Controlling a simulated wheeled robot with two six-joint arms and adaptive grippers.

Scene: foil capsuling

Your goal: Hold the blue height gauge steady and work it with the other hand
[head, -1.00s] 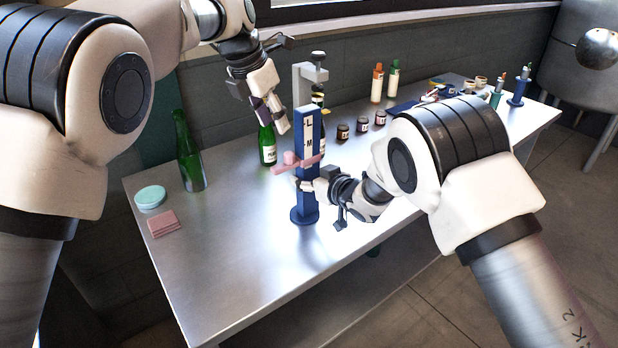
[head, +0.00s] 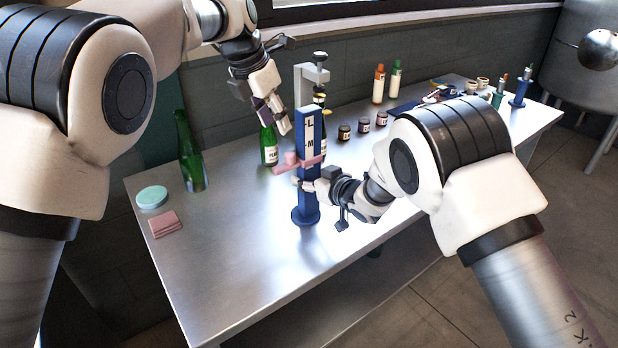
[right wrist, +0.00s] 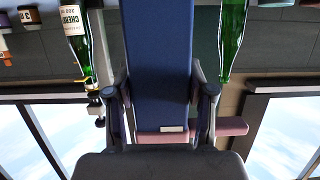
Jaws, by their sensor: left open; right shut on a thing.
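The blue height gauge (head: 307,134) stands upright on the table on its round blue base (head: 305,215). A pink slider (head: 288,162) sits partway up its column; it also shows in the right wrist view (right wrist: 232,127). My right gripper (head: 308,186) is shut on the blue column just below the slider. In the right wrist view its fingers flank the column (right wrist: 158,50). My left gripper (head: 274,118) is open and empty, to the left of the column's upper part and above the slider. A grey bracket (head: 312,74) shows above the column; I cannot tell whether they join.
A green bottle (head: 188,152) stands left on the metal table (head: 235,240), and a labelled one (head: 269,150) behind the gauge. A pale green disc (head: 152,196) and pink cloth (head: 164,222) lie at left. Jars (head: 363,125) and bottles (head: 378,84) stand behind. The table's front left is clear.

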